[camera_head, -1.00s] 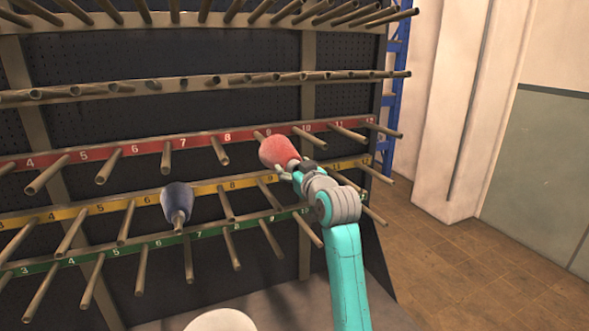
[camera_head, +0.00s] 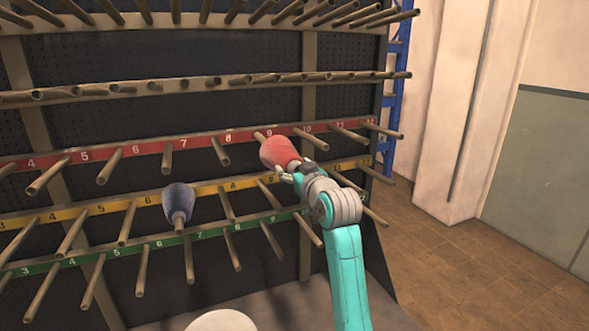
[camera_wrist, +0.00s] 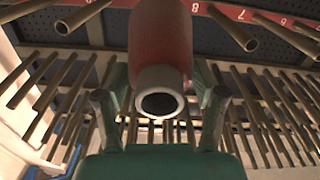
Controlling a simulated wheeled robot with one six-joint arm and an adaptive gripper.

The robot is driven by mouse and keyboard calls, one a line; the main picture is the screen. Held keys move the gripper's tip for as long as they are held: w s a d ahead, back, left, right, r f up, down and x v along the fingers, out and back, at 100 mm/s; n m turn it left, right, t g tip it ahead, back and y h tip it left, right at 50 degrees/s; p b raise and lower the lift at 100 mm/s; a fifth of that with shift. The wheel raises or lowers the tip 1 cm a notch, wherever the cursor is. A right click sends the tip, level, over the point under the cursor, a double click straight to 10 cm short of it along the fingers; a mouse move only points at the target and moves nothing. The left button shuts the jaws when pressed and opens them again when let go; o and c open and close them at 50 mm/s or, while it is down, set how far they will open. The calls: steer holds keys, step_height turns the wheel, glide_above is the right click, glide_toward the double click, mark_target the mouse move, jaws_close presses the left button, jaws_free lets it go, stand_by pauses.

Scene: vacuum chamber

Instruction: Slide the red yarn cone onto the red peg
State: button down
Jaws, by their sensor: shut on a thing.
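The red yarn cone (camera_head: 279,152) is in my gripper (camera_head: 292,170), in front of the red rail (camera_head: 200,138) near number 9. My gripper is shut on its narrow end, with a finger on each side. In the wrist view the cone (camera_wrist: 160,45) points away from me, and its pale tube end (camera_wrist: 160,95) shows a dark opening with no peg tip visible in it. A red-rail peg (camera_head: 259,136) shows just behind the cone's upper left. I cannot tell whether the cone is around this peg or in front of it.
A dark blue cone (camera_head: 177,203) sits on a peg of the yellow rail (camera_head: 92,212). Bare pegs stick out around my arm, including the red-rail peg (camera_head: 311,138) to the right. The green rail (camera_head: 122,256) runs below. A white round object (camera_head: 220,320) is at the bottom.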

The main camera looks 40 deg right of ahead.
steer(key=shift+w+r, duration=0.1)
stand_by(0.3)
steer(key=shift+x, duration=2.4)
steer(key=shift+w+d, duration=0.1)
stand_by(0.4)
steer(key=shift+x, duration=2.35)
steer(key=shift+w, duration=0.1)
steer(key=shift+x, duration=2.35)
steer(key=shift+w, duration=0.15)
steer(key=shift+f+x, duration=0.1)
steer(key=shift+x, duration=0.8)
steer(key=shift+f+x, duration=0.15)
steer(key=shift+x, duration=0.7)
jaws_free()
